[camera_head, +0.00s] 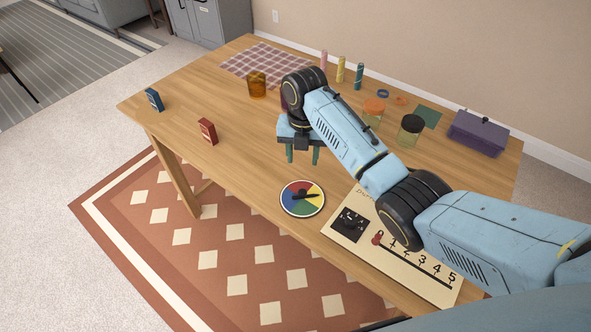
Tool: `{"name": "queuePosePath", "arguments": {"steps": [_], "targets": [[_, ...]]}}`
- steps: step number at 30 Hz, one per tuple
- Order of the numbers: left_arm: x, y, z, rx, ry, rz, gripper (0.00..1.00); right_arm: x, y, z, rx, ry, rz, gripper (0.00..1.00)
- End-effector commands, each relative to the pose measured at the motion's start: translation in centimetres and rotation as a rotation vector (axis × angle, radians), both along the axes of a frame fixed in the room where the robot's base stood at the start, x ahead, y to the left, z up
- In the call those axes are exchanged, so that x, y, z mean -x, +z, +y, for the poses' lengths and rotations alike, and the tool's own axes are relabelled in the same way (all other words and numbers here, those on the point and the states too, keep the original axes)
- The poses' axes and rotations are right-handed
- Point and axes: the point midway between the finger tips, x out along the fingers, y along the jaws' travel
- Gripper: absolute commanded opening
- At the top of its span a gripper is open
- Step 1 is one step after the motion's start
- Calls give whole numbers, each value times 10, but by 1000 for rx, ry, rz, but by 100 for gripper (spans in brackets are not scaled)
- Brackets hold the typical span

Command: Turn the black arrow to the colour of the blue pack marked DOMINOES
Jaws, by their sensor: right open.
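The round spinner dial (290,207) lies at the table's front edge with red, yellow, green and blue sectors. Its black arrow (306,196) points to the right, near the edge of the yellow sector; the exact colour under the tip is hard to tell. A blue pack (153,99) stands at the left end of the table; its lettering is too small to read. My right gripper (303,155) is open and empty, fingers pointing down, above the table just behind the dial. My left gripper is not in view.
A red pack (207,132) stands left of the dial. A cream number board (345,252) lies right of it, partly under my right arm. Behind are an amber glass (257,84), jars (409,131), upright rolls (340,70) and a purple box (478,133).

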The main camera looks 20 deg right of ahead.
Motion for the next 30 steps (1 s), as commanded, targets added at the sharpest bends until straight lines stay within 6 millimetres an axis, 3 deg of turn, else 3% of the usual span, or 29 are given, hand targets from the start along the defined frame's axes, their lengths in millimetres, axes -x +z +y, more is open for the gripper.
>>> {"name": "queuePosePath", "arguments": {"steps": [1,3,9,12,16,22,30], "targets": [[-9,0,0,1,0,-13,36,1,-4,0,0,3,4,45],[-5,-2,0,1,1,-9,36,1,-12,0,2,3,6,45],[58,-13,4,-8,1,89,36,2,-51,1,1,2,7,45],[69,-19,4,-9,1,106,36,2,-73,1,0,2,5,45],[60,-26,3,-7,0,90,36,2,-99,1,-1,2,4,45],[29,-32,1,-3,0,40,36,2,-125,0,1,2,3,45],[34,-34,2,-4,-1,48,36,2,-133,1,1,2,0,45]]}}
